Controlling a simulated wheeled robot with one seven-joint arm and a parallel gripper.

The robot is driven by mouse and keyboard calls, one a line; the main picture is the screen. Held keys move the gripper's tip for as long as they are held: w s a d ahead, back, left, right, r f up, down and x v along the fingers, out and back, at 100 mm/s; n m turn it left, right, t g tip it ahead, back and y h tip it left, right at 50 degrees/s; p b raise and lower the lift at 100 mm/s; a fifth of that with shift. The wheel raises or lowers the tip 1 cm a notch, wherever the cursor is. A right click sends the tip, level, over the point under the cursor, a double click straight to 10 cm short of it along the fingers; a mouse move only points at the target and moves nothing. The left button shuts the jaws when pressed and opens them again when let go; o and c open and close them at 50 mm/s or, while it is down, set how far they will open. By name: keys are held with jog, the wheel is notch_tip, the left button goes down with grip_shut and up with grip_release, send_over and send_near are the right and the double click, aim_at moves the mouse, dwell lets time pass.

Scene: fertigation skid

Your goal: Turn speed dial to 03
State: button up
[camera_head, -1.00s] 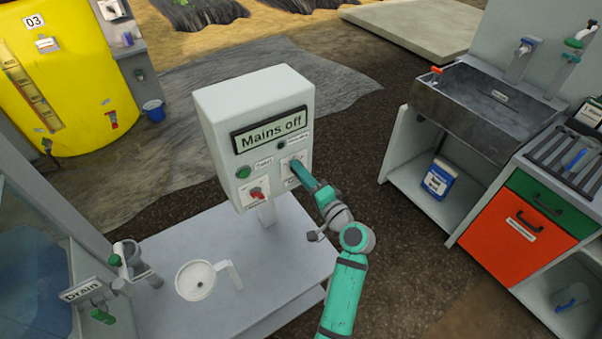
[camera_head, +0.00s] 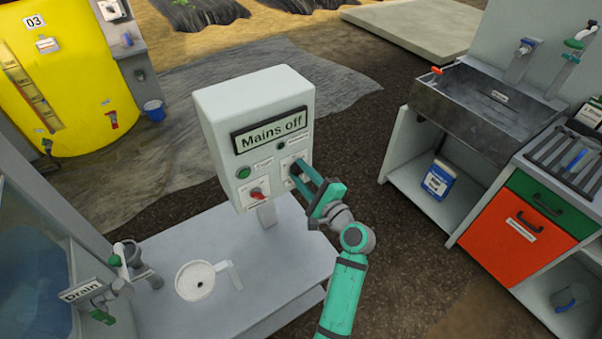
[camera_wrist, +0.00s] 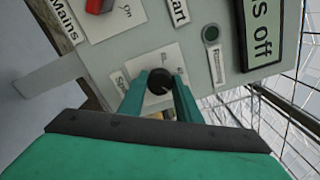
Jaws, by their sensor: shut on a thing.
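The grey control box (camera_head: 222,110) stands on a post above a pale table, and its display (camera_head: 270,130) reads "Mains off". The speed dial (camera_wrist: 160,82) is a black knob with a light mark, on a white plate at the box's lower right. My gripper (camera_wrist: 160,90) is shut on the dial, with one green finger on each side of it. In the head view my gripper (camera_head: 297,172) reaches the box from the lower right and covers most of the dial. The dial's numbers cannot be read.
A red mains switch (camera_head: 257,194) sits left of the dial, with a green button (camera_head: 244,172) above it. A dark round indicator (camera_wrist: 211,33) is near the display. A sink cabinet stands at the right.

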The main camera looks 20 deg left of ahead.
jog(key=shift+d+m, duration=0.15)
jog(key=shift+m, duration=0.15)
jog(key=o, duration=1.1)
jog(key=shift+c, duration=0.2)
jog(key=v, duration=1)
jog(key=shift+s+d, duration=0.3)
jog(key=shift+f, duration=0.1)
